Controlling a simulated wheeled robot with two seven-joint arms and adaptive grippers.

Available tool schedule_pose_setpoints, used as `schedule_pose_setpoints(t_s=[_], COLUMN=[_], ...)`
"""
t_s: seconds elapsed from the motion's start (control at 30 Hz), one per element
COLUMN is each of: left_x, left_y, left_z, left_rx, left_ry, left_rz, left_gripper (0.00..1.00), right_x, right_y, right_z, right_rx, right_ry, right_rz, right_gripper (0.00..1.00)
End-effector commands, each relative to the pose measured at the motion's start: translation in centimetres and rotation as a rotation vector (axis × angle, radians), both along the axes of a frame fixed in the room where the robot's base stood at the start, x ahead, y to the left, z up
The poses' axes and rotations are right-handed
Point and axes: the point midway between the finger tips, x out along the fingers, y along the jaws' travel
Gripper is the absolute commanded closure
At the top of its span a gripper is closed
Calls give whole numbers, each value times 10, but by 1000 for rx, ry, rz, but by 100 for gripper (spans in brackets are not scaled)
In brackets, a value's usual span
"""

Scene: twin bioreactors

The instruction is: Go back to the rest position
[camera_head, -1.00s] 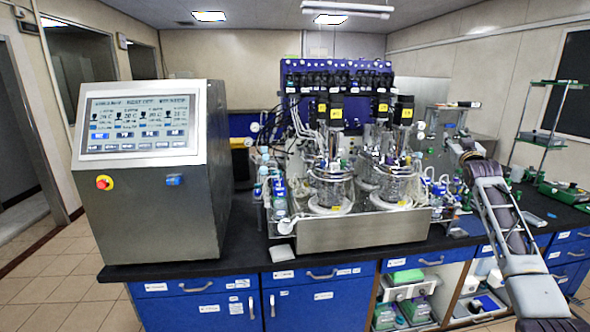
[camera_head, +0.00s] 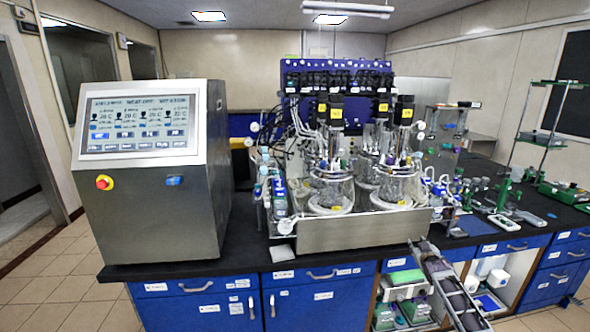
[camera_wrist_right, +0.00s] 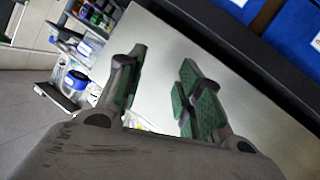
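My right arm (camera_head: 447,287) comes up from the bottom edge in the head view, in front of the bench's open shelf. In the right wrist view my right gripper (camera_wrist_right: 163,62) is open. Its two green-padded fingers stand apart with nothing between them, in front of a smooth grey panel (camera_wrist_right: 160,22). My left arm and gripper are not in view. The twin bioreactors (camera_head: 330,187) stand upright on the bench, clear of the arm.
The control console (camera_head: 150,190) stands on the left of the black benchtop (camera_head: 245,235). The blue drawer fronts (camera_head: 318,275) face me. Bottles and boxes sit on the open shelves, close to my right arm. A green-based rack (camera_head: 545,138) stands at the right.

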Motion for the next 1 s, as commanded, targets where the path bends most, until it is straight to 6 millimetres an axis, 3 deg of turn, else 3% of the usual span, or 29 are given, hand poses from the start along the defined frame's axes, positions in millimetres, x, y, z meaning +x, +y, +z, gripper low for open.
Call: schedule_pose_setpoints(t_s=[0.03, 0.1, 0.47, 0.77, 1.0], left_x=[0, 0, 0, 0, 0], left_y=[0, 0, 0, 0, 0], left_z=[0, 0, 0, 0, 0], left_rx=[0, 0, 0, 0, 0], left_ry=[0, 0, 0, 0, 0], left_rz=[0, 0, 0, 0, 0], left_gripper=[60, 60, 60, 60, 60], right_x=[-8, -18, -87, -162, -233], right_y=[5, 11, 42, 72, 98], right_z=[-23, -52, -191, -294, -368], right_rx=[3, 3, 17, 37, 62], right_ry=[30, 65, 254, 405, 523], right_rz=[3, 8, 27, 45, 58], right_gripper=[64, 64, 64, 64, 64])
